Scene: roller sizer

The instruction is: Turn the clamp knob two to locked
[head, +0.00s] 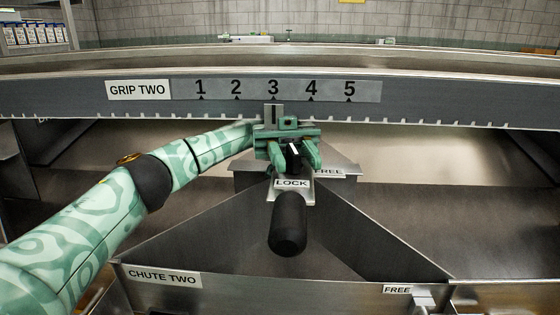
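The dark clamp knob two (294,153), with a white mark on it, sits on the carriage below the number 3 on the GRIP TWO scale. The LOCK label (291,184) is just below it, and the FREE label (329,172) is to its lower right, partly covered. My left gripper (294,158) is at the knob, with one green finger on each side of it. I cannot tell whether the fingers touch the knob. The gripper hides part of the knob, so its exact setting is unclear. My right gripper is not in view.
A black handle (288,225) hangs below the LOCK label. The GRIP TWO rail (440,96) runs across behind, with a toothed lower edge. Sloped metal walls of chute two (210,235) spread below. Another FREE label (397,289) is at the lower right.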

